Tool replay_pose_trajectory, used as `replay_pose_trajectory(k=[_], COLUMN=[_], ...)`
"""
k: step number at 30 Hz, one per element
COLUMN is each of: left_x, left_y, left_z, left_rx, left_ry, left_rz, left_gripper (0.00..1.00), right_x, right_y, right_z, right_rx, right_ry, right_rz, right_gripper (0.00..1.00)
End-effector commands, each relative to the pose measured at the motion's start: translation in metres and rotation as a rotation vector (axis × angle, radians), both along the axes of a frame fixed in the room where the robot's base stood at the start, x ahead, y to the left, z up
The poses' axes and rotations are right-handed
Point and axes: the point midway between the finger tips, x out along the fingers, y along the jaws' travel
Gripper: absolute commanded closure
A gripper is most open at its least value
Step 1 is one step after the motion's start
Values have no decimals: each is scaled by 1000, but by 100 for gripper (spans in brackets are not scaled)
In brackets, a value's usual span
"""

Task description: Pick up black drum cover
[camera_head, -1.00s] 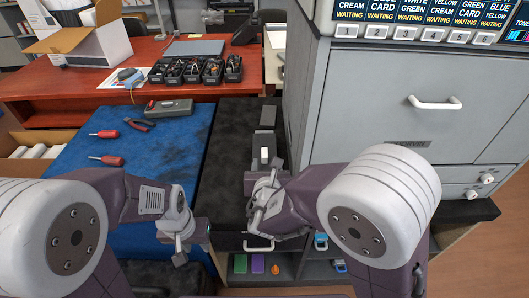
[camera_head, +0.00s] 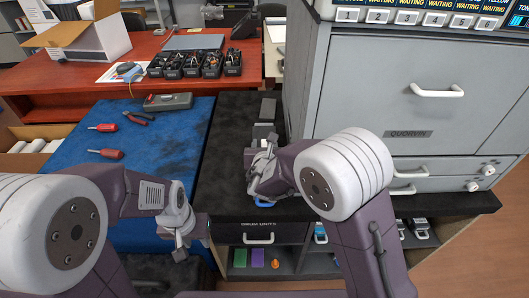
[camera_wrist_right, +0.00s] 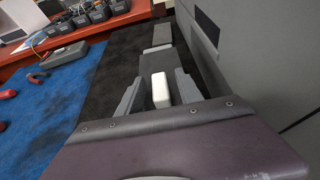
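A long dark grey unit (camera_head: 264,131) lies on the black mat (camera_head: 228,165), with a light grey band across it in the right wrist view. A separate-looking dark block (camera_head: 267,108) lies just beyond it. I cannot tell for sure which part is the black drum cover. My right gripper (camera_wrist_right: 158,85) is over the near end of the unit. Its fingers are apart, on either side of a white block (camera_wrist_right: 160,91), with gaps visible. My left gripper (camera_head: 181,252) hangs by the front edge of the blue mat, away from the unit; its finger opening is unclear.
The grey printer (camera_head: 400,100) stands close on the right, with drawers and white handles. The blue mat (camera_head: 150,170) on the left holds red screwdrivers (camera_head: 105,154), pliers (camera_head: 138,118) and a grey device (camera_head: 168,101). Below the bench front are shelves with coloured blocks (camera_head: 257,257).

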Motion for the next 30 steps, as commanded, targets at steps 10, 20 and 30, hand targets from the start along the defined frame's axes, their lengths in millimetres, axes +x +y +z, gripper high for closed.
replay_pose_trajectory(k=[10,20,30], left_x=[0,0,0], left_y=[0,0,0], left_z=[0,25,42], left_rx=[0,0,0], left_ry=[0,0,0], left_rz=[0,0,0], left_gripper=[64,64,64], right_x=[0,0,0], right_y=[0,0,0], right_z=[0,56,101], right_rx=[0,4,1], right_ry=[0,-6,-1], right_rz=[0,-1,0], right_gripper=[100,100,100])
